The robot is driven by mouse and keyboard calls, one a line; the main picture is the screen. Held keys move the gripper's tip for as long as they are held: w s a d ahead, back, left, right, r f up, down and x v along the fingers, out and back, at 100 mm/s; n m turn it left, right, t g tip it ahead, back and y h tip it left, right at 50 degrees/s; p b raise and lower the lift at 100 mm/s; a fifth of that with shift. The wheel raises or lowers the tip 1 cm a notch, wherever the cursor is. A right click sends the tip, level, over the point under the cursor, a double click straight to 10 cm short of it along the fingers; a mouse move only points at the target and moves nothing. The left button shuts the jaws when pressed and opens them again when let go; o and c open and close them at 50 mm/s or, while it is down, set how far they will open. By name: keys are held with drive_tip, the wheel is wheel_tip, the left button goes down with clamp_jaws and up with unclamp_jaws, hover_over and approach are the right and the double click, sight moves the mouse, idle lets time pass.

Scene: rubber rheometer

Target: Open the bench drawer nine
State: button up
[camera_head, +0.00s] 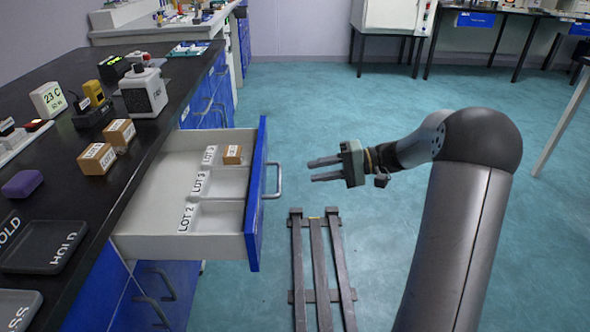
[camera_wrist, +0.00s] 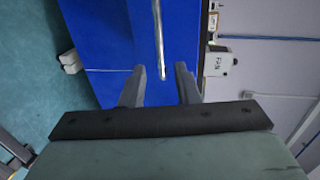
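A bench drawer (camera_head: 257,205) with a blue front stands pulled out from the black-topped bench. Its number does not show. Its metal bar handle (camera_head: 275,181) is on the outer face. Inside are compartments labelled LOT 2, LOT 3 and another LOT, with a small brown box (camera_head: 233,154) in the far one. My gripper (camera_head: 318,169) is open and empty, to the right of the handle and apart from it, pointing left at it. In the wrist view the handle (camera_wrist: 159,40) stands upright in the picture, its lower end between the open fingers (camera_wrist: 160,85).
A dark slatted rack (camera_head: 318,262) lies on the floor below my gripper.

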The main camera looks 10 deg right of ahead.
drive_tip(key=p+v, duration=0.1)
drive_tip(key=v, duration=0.6)
drive_tip(key=shift+a, duration=0.1)
